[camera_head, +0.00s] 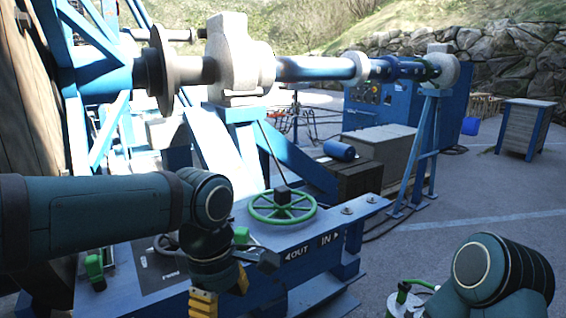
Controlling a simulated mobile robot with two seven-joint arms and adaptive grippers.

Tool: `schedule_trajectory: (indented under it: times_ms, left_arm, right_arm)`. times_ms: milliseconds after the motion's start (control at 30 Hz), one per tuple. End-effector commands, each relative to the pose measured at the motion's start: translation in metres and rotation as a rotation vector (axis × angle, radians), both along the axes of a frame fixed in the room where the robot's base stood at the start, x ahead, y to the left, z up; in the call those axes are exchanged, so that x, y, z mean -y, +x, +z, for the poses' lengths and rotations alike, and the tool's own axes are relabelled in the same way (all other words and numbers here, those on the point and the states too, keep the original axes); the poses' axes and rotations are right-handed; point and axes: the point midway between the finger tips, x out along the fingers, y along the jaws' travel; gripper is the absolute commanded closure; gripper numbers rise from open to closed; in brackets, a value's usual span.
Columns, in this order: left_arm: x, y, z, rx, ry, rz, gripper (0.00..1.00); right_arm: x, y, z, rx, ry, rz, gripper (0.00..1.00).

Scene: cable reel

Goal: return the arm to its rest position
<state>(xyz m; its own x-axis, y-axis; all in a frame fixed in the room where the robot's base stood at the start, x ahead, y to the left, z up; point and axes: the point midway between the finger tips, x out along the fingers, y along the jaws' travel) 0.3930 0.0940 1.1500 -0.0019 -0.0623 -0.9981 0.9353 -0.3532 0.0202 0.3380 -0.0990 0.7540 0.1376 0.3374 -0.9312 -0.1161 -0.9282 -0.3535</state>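My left arm comes in from the left edge, bent down at its dark teal wrist. My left gripper (222,290) hangs below that wrist, in front of the blue machine bed. Its two yellow-padded fingers stand apart with nothing seen between them; the nearer one is cut by the bottom edge. The green handwheel (282,206) is to the right of this gripper and farther up in the view, apart from it. My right arm (498,276) shows only as a teal joint at the bottom right. Its gripper is out of view.
The blue bed carries an OUT/IN plate (312,246) and green-capped levers (95,268). A long shaft (315,68) in a grey bearing block (240,55) crosses above. A green-topped fitting (403,292) is beside my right arm. Open pavement (480,200) lies at right.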

Motion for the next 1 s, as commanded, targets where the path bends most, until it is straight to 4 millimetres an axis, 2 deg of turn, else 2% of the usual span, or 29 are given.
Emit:
schedule_trajectory:
  times_ms: [33, 167, 300, 467, 600, 700, 800, 1000]
  left_arm:
    - [0.004, 0.008, -0.026, -0.015, -0.021, -0.056, 0.34]
    - [0.014, 0.023, -0.088, -0.005, -0.096, -0.226, 0.34]
    - [0.022, 0.029, -0.168, 0.033, -0.185, -0.421, 0.34]
    - [0.022, 0.018, -0.258, 0.12, -0.26, -0.63, 0.34]
    - [0.015, -0.005, -0.324, 0.211, -0.274, -0.789, 0.34]
    - [0.008, -0.025, -0.358, 0.267, -0.255, -0.887, 0.34]
    - [0.002, -0.04, -0.38, 0.307, -0.226, -0.962, 0.34]
    - [-0.005, -0.055, -0.396, 0.341, -0.186, -1.037, 0.34]
  right_arm:
    - [0.0, 0.001, -0.001, 0.001, 0.0, 0.0, 0.53]
    - [0.0, 0.001, -0.001, 0.002, 0.0, -0.001, 0.53]
    - [0.0, 0.001, -0.001, 0.001, 0.0, 0.0, 0.53]
    - [0.0, 0.001, -0.001, 0.001, 0.0, 0.0, 0.53]
    - [0.0, 0.001, -0.001, 0.001, 0.0, 0.0, 0.53]
    - [0.0, 0.001, -0.001, 0.001, 0.0, 0.0, 0.53]
    - [0.0, 0.001, -0.001, 0.001, 0.0, 0.0, 0.53]
    - [0.0, 0.001, -0.001, 0.001, 0.0, 0.0, 0.53]
